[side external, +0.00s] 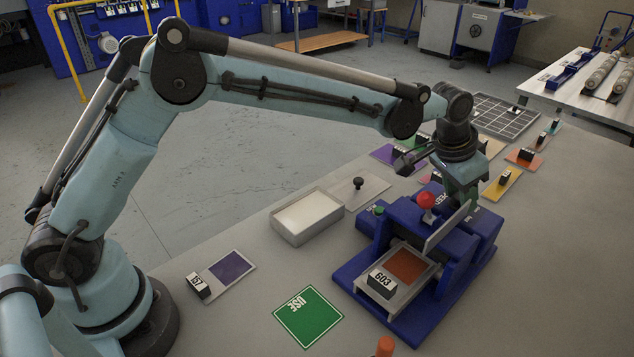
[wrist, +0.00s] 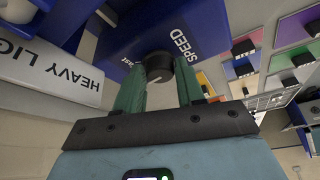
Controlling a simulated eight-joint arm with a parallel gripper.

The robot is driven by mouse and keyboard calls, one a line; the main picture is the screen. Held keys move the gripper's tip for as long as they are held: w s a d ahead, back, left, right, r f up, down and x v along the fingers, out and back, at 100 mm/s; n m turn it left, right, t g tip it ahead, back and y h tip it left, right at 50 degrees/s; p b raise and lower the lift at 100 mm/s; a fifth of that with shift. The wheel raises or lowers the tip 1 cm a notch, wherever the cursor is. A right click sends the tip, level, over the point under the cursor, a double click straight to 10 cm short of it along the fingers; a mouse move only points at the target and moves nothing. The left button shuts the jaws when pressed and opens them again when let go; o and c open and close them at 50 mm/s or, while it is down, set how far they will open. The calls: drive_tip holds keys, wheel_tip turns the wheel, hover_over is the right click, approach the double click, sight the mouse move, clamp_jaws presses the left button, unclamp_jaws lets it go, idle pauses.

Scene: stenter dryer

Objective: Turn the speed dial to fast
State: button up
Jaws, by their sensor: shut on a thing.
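The speed dial (wrist: 158,64) is a round black knob on the blue dryer, below the word SPEED in the wrist view. Small lettering that looks like the end of "fast" sits at its left. A small pale mark shows on the dial, but I cannot tell its exact setting. My gripper (wrist: 160,76) has its green fingers on either side of the dial and is shut on it. In the side view my gripper (side external: 466,200) reaches down behind the blue dryer's (side external: 400,320) upright plate, and the dial is hidden there.
A red ball knob (side external: 426,200) and green button (side external: 379,210) are close by on the dryer. A tray with a brown swatch (side external: 407,265) and a 603 block (side external: 382,283) sits in front. A HEAVY LIGHT plate (wrist: 60,72) is left of my fingers. Several coloured swatch cards lie behind.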

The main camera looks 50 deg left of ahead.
drive_tip(key=shift+m, duration=0.4)
drive_tip(key=m+h, duration=0.1)
drive_tip(key=m, duration=0.2)
drive_tip(key=shift+w+a+g, duration=0.1)
drive_tip(key=shift+a+g, duration=0.05)
drive_tip(key=shift+g, duration=0.15)
drive_tip(key=shift+m+g+h, duration=0.5)
drive_tip(key=shift+m+h, duration=0.1)
drive_tip(key=shift+m, duration=1.1)
drive_tip(key=o, duration=0.7)
drive_tip(key=v, duration=1.2)
drive_tip(key=shift+w+r, duration=0.1)
